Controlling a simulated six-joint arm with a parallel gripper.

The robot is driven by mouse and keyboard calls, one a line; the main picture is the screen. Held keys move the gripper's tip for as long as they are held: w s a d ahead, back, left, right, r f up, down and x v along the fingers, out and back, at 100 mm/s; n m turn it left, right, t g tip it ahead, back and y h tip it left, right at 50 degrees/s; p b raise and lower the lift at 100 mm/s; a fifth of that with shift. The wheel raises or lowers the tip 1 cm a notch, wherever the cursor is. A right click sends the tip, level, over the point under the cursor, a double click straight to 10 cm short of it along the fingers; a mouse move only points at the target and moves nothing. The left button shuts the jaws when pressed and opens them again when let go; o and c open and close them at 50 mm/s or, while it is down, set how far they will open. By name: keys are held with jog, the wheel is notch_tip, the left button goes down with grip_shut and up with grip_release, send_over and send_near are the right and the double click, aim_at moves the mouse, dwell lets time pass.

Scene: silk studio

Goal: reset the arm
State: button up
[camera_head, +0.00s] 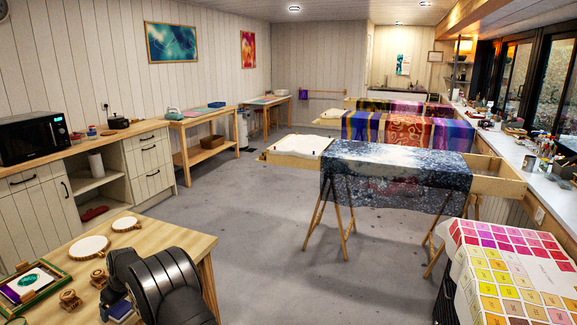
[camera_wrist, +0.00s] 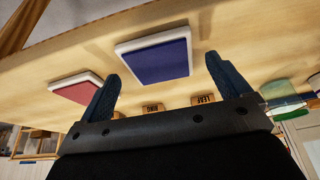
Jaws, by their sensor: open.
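My gripper (camera_wrist: 162,67) shows in the wrist view with its two dark fingers spread apart and nothing between them. Beyond the fingertips a blue pad in a white frame (camera_wrist: 155,57) lies on the wooden table (camera_wrist: 235,30). I cannot tell the exact gap between fingers and pad. In the head view my black arm stands over the right part of the near wooden table (camera_head: 203,255), and my gripper is hidden there.
A red pad (camera_wrist: 75,90), a green-topped jar (camera_wrist: 277,90) and small wooden blocks marked LEAF (camera_wrist: 204,99) and RING (camera_wrist: 153,106) are near my gripper. White round pieces (camera_head: 90,247) and a framed tray (camera_head: 35,283) lie on the table's left. Grey floor (camera_head: 260,235) is clear.

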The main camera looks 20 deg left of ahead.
jog(key=shift+a+f, duration=0.25)
jog(key=shift+f, duration=0.05)
jog(key=shift+d+r, duration=0.1)
jog(key=shift+r, duration=1.8)
